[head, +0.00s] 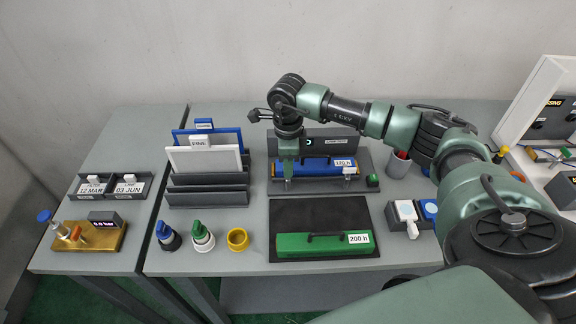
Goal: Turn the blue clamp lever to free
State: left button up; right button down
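A blue bar-shaped unit (318,167) with a dark handle and a "120 h" label lies in a dark dock (357,190) at the back middle of the table. A small pale lever-like part (350,171) shows at its right end, below the label. I cannot make out a separate blue clamp lever. My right gripper (288,182) points down at the left end of the blue unit and covers part of it. Whether it touches the unit, and whether its fingers are open, cannot be told. My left gripper is not in view.
A green "200 h" unit (310,243) lies on a black mat (345,215) in front.

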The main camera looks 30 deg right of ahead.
jog(key=shift+f+n+b, duration=0.15)
jog(key=shift+n+b, duration=0.45)
jog(key=shift+b, duration=0.35)
jog(key=n+b, duration=0.5)
jog(key=shift+b, duration=0.35)
jog(key=n+b, duration=0.2)
jog(key=shift+n, duration=0.3)
jog(key=n+b, duration=0.3)
jog(key=n, duration=0.1)
jog(key=shift+n, duration=0.3)
jog(key=shift+r+n+b, duration=0.2)
jog(key=shift+n+b, duration=1.05)
jog(key=shift+n, duration=0.95)
jog(key=c, duration=1.5)
grip_release()
jog(key=shift+c, duration=0.2)
